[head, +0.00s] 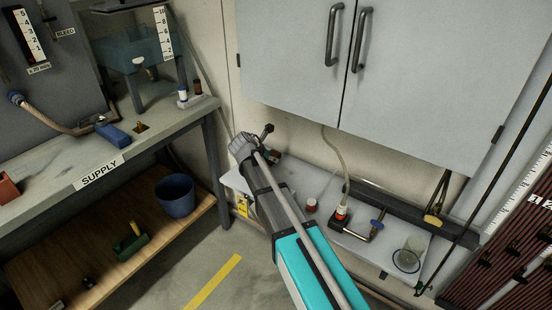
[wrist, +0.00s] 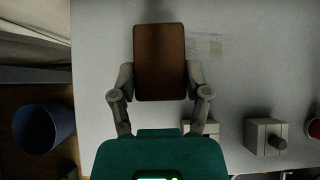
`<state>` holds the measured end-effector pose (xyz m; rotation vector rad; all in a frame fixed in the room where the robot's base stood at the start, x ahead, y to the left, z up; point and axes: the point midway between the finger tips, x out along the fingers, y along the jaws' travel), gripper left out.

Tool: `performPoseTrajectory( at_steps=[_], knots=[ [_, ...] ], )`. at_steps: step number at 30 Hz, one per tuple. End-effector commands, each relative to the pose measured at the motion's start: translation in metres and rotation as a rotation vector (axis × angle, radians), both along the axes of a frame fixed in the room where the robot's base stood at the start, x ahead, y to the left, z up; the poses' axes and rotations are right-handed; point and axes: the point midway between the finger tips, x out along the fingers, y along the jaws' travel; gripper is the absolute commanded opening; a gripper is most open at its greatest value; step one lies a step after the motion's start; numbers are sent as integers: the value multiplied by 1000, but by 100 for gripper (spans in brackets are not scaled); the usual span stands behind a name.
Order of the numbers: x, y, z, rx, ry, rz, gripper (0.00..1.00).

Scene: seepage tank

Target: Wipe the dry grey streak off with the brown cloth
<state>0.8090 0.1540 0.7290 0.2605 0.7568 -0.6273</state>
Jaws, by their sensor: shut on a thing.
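My gripper (wrist: 160,78) is shut on the brown cloth (wrist: 160,55), a flat rectangular pad held between its two fingers over the pale counter (wrist: 235,85). A faint dry grey streak (wrist: 207,44) lies on the counter just right of the cloth's upper part in the wrist view; its left end may be hidden under the cloth. I cannot tell whether the cloth touches the counter. In the head view my arm covers part of the counter (head: 376,252), and the cloth and streak cannot be made out.
In the wrist view a grey block with a knob (wrist: 264,137) stands right of my gripper. A red-topped jar (head: 311,205), a valve fitting (head: 341,216) and a glass beaker (head: 408,257) stand along the counter. Wall cabinets (head: 400,75) hang above. A blue bucket (head: 175,195) is at left.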

Motion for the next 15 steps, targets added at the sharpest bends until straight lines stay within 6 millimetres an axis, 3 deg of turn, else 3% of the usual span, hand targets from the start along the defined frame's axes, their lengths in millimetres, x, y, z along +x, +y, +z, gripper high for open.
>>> performPoseTrajectory(
  at_steps=[15],
  knots=[
    [-92, 70, 12, -1, -1, 3, 23]
  ],
)
